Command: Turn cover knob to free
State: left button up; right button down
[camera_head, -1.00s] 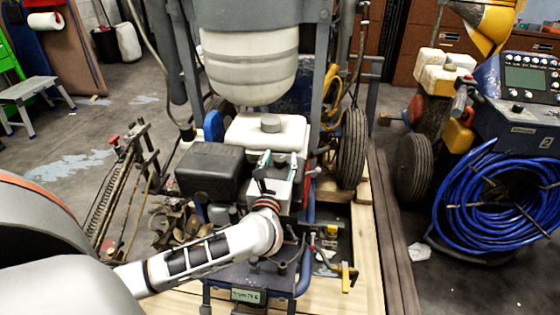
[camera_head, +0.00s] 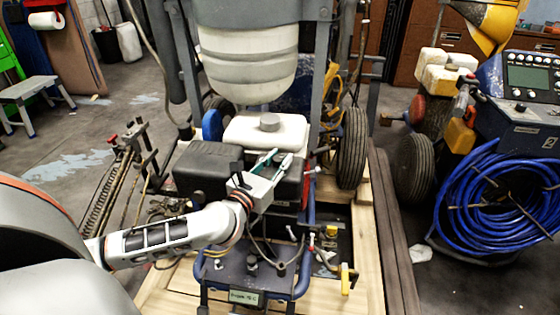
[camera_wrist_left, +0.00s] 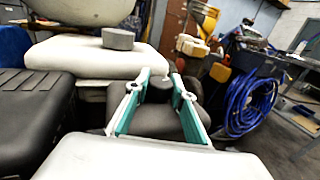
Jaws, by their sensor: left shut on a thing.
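My left gripper (camera_head: 279,158) reaches over the engine from the left, its green-padded fingers pointing up and to the right. In the left wrist view the fingers (camera_wrist_left: 160,82) are on either side of a dark round knob (camera_wrist_left: 160,90) and shut on it. The knob stands on a dark cover (camera_wrist_left: 155,121), partly hidden by the fingers and the gripper body. In the head view this cover (camera_head: 290,187) is at the right of the engine, and the gripper hides the knob. My right gripper is not in view.
A white fuel tank (camera_head: 267,132) with a grey cap is just behind the gripper. A black box (camera_head: 205,165) sits to the left. A large white container (camera_head: 250,65) hangs above. Blue frame tubes and a wheel (camera_head: 351,148) are to the right.

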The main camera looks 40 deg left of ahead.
pick_arm(q)
jog(key=h, duration=0.1)
jog(key=m+h, duration=0.1)
jog(key=shift+f+m+h+b, duration=0.25)
jog(key=shift+m+h+b, duration=0.05)
jog(key=shift+m+h, duration=0.3)
jog(key=shift+r, duration=0.15)
jog(key=o, duration=1.1)
jog(key=shift+s, duration=0.1)
jog(key=shift+s+d, duration=0.1)
jog(key=shift+s, duration=5.85)
